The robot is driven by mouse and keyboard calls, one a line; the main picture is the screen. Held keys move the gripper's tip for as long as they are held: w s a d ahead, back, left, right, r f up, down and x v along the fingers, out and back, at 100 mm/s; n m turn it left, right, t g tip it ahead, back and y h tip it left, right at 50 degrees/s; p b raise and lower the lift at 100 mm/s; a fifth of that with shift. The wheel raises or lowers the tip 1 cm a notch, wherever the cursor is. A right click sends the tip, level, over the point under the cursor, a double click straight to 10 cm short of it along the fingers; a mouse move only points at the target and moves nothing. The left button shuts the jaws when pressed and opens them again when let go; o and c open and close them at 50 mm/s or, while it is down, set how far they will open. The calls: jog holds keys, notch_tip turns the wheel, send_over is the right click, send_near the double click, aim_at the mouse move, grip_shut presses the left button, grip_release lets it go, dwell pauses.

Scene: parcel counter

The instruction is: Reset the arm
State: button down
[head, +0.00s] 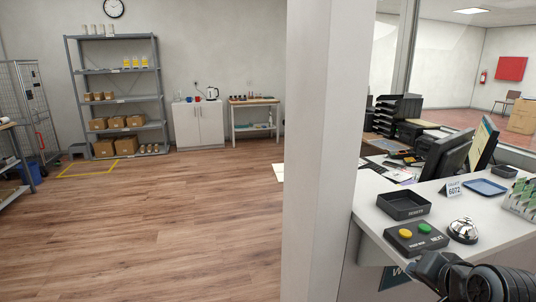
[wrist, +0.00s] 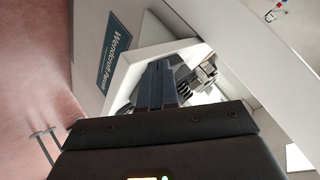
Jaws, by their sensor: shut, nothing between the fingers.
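My gripper (wrist: 158,84) shows in the wrist view with its two dark fingers together and nothing between them. It points toward white panels of the counter front, and I see no contact with anything. In the head view, dark parts of my arm show at the bottom right, in front of the counter (head: 365,208) and close to its near edge. The fingertips cannot be made out clearly there.
The wooden floor (head: 160,225) is clear. A counter sign (wrist: 118,50) shows.

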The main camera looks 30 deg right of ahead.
jog(key=s+a+f+n+t+y, duration=0.1)
jog(key=s+a+f+n, duration=0.25)
jog(key=a, duration=0.55)
jog(key=s+a+f+n+t, duration=0.2)
jog(key=s+a+f, duration=0.15)
jog(key=a, duration=0.65)
jog(key=s+a+r+n+t+y, duration=0.1)
jog(key=s+a+r+n, duration=0.1)
jog(key=s, duration=0.4)
jog(key=s+a+r+n+t+y, duration=0.1)
jog(key=s+a+r+n, duration=0.1)
jog(key=s+a+n, duration=0.1)
jog(key=s+a+r+n+y+b, duration=0.1)
jog(key=s+a+r+n+y, duration=0.1)
jog(key=s, duration=0.6)
jog(key=shift+s+a+r+n+t, duration=0.35)
jog(key=shift+a+r+n, duration=0.25)
jog(key=shift+a+n, duration=0.35)
jog(key=shift+a, duration=0.1)
